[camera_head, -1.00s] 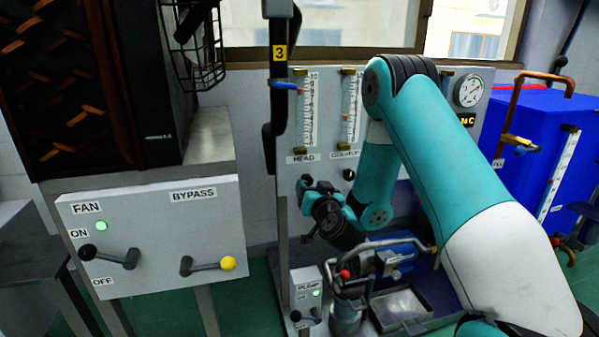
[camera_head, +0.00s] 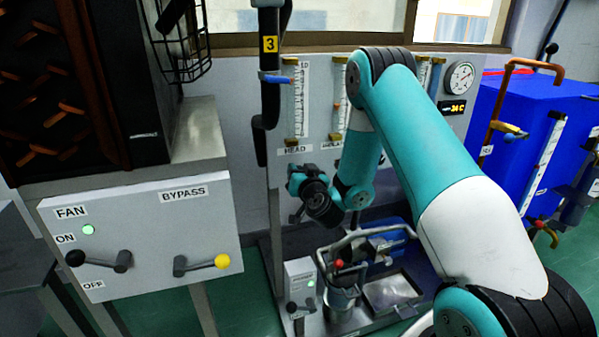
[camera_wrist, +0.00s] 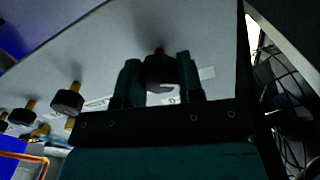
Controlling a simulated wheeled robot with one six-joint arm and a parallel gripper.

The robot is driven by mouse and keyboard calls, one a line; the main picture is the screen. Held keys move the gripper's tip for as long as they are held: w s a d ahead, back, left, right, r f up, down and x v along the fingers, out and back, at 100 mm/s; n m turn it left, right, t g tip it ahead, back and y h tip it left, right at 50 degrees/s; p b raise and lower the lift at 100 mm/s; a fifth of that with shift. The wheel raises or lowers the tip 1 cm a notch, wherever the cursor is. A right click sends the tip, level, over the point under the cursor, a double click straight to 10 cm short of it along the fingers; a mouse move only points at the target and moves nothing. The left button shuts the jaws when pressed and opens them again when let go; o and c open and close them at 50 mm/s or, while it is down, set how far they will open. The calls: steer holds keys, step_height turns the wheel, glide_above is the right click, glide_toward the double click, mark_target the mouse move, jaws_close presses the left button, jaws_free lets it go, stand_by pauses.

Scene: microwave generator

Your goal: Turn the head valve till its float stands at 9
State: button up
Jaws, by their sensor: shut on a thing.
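The head valve (camera_wrist: 159,74) is a dark round knob with a pale mark, on the grey panel in the wrist view. My gripper (camera_wrist: 157,64) is shut on it, one finger on each side. In the head view my wrist is at the panel below the HEAD label (camera_head: 292,150) and hides the knob. The HEAD flow tube (camera_head: 295,102) stands upright above that label with a fine scale. Its float is too small to read against the numbers.
A second tube (camera_head: 341,100) stands right of the HEAD tube. More dark knobs (camera_wrist: 67,101) sit left of my gripper in the wrist view. A black post (camera_head: 270,75) with a blue clip stands close left of the HEAD tube. A FAN and BYPASS box (camera_head: 150,235) is at left.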

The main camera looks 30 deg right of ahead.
steer(key=shift+r+n+p, duration=0.1)
steer(key=shift+n+p, duration=0.35)
steer(key=shift+n, duration=0.05)
steer(key=o, duration=0.9)
steer(key=shift+o, duration=0.2)
